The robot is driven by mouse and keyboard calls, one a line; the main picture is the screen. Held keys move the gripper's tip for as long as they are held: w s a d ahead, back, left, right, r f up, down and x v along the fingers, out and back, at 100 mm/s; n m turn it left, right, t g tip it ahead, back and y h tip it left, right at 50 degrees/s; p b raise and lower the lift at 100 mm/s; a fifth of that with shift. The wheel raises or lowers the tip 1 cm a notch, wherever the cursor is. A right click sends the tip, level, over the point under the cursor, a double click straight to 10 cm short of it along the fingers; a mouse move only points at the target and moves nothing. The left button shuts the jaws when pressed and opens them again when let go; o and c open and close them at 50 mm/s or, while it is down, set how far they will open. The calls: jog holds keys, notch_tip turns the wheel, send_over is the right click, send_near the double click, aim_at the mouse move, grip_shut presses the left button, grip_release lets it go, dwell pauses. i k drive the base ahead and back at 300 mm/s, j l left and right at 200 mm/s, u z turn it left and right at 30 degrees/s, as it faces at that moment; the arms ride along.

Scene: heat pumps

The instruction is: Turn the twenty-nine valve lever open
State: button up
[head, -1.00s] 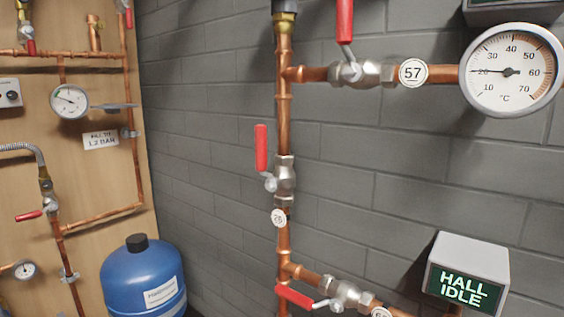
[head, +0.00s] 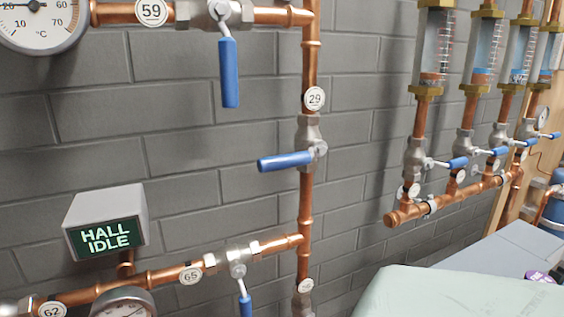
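The valve tagged 29 (head: 309,129) sits on a vertical copper pipe in the middle of the head view. Its round white tag (head: 314,98) is just above the valve body. Its blue lever (head: 286,162) points left, roughly level, across the vertical pipe. My gripper is not in view.
Valve 59's blue lever (head: 229,72) hangs down at upper left. Valve 65 (head: 238,260) is below, its blue lever hanging. A HALL IDLE display box (head: 106,220) is at left. Several blue-levered valves with sight tubes (head: 433,45) line the right. A pale green surface (head: 460,292) is at lower right.

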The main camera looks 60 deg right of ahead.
aim_at(319, 148)
jog(key=z, duration=1.55)
jog(key=k+j+z, duration=0.15)
jog(key=k+z, duration=0.2)
jog(key=k+j+z, duration=0.1)
jog(key=k+z, duration=0.25)
